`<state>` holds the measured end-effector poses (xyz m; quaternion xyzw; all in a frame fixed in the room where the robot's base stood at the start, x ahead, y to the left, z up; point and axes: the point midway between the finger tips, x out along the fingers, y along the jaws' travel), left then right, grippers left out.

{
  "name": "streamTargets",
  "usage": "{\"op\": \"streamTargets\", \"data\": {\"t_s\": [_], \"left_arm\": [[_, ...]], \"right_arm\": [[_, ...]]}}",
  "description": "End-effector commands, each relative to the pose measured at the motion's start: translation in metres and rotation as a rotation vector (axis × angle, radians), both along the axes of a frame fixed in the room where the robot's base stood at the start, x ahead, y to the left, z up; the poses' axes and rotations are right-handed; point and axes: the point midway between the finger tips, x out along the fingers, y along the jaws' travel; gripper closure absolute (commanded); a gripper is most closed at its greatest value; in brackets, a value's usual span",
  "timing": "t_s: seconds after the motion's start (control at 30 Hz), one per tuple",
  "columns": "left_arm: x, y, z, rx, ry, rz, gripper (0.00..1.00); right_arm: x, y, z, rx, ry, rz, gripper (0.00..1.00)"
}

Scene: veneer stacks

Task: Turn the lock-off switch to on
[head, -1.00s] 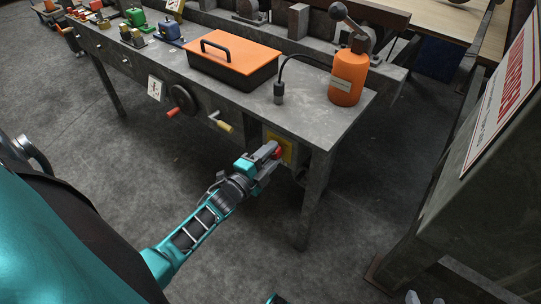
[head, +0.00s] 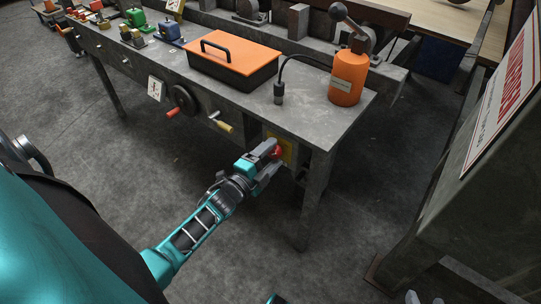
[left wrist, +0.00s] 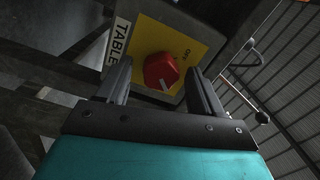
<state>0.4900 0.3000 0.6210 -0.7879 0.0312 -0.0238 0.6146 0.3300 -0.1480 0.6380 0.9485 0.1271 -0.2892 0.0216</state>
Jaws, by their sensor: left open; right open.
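The lock-off switch is a red knob (head: 278,152) on a yellow plate (head: 288,146), on the front of the workbench near its right leg. In the left wrist view the red knob (left wrist: 161,71) sits on the yellow plate (left wrist: 148,36), its white mark pointing to the lower right. An "OFF" label shows right of the knob; a "TABLE" label is at left. My left gripper (head: 272,158) is open, its fingers on either side of the knob; contact cannot be made out. Of my right gripper (head: 425,299), only what look like fingertips show at the bottom edge, apart.
The workbench (head: 330,128) carries an orange-lidded box (head: 235,50) and an orange bottle (head: 347,78). A handwheel (head: 184,98) and a yellow-handled crank (head: 223,126) stick out left of the switch. A grey cabinet with a warning sign (head: 497,95) stands at right. Floor between is clear.

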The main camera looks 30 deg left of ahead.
Motion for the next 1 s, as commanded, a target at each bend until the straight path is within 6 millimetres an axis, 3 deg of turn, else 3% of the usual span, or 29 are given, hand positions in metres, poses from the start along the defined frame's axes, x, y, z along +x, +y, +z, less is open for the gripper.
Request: {"op": "streamTargets", "data": {"t_s": [0.17, 0.5, 0.7, 1.0], "left_arm": [[-0.012, 0.001, 0.001, -0.001, 0.001, 0.001, 0.33], [-0.084, 0.006, 0.001, -0.002, 0.005, 0.001, 0.33], [-0.116, 0.009, 0.000, -0.001, 0.002, 0.000, 0.33], [-0.129, 0.010, 0.000, 0.000, -0.001, 0.000, 0.33]], "right_arm": [[0.000, 0.000, 0.004, 0.001, 0.000, -0.001, 0.55], [0.000, 0.000, 0.017, 0.001, 0.000, -0.001, 0.55], [0.000, 0.000, 0.020, 0.000, 0.000, 0.000, 0.55], [0.000, -0.001, 0.021, -0.003, 0.000, 0.002, 0.55]]}}
